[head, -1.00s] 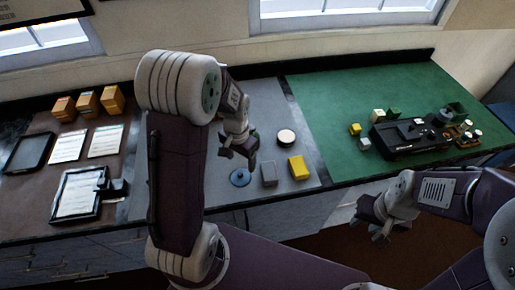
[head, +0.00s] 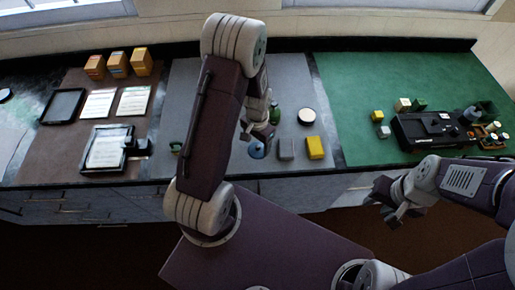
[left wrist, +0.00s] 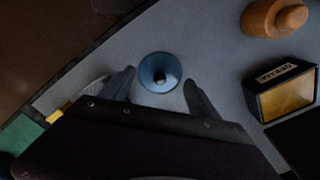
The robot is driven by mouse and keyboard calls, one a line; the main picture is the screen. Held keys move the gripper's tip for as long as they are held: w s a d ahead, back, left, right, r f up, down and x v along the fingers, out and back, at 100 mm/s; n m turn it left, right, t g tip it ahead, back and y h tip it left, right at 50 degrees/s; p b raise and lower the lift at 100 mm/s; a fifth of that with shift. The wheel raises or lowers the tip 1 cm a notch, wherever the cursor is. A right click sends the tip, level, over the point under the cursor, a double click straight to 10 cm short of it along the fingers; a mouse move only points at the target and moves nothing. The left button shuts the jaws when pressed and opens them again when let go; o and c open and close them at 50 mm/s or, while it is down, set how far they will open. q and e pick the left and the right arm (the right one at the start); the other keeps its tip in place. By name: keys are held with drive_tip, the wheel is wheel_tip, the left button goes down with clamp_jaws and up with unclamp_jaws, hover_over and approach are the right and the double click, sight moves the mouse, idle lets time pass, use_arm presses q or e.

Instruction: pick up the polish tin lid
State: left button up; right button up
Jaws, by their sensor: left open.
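The blue round lid (head: 257,150), with a dark small knob or spot at its middle, lies on the grey mat (head: 187,95) near the counter's front. In the left wrist view the lid (left wrist: 160,72) shows between and just beyond the two spread fingers of the left gripper (left wrist: 160,92), which is empty. I cannot tell the height gap. My right gripper (head: 388,201) hangs in front of the counter, apart from everything, with its fingers spread.
A grey block (head: 286,148), a yellow block (head: 315,148), a round pale-topped tin (head: 306,116) and a green bottle (head: 275,113) stand close by. A black device (head: 430,130) is on the green mat (head: 350,80). Papers and boxes (head: 118,65) are at left.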

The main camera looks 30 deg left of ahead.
use_arm(q)
drive_tip(key=shift+f, duration=0.7)
drive_tip(key=shift+w+f, duration=0.15)
drive_tip(key=shift+f, duration=0.15)
drive_tip(key=shift+w+f, duration=0.1)
drive_tip(key=shift+w, duration=0.05)
drive_tip(key=shift+s, duration=0.2)
clamp_jaws()
use_arm(e)
drive_tip(key=shift+w, duration=0.1)
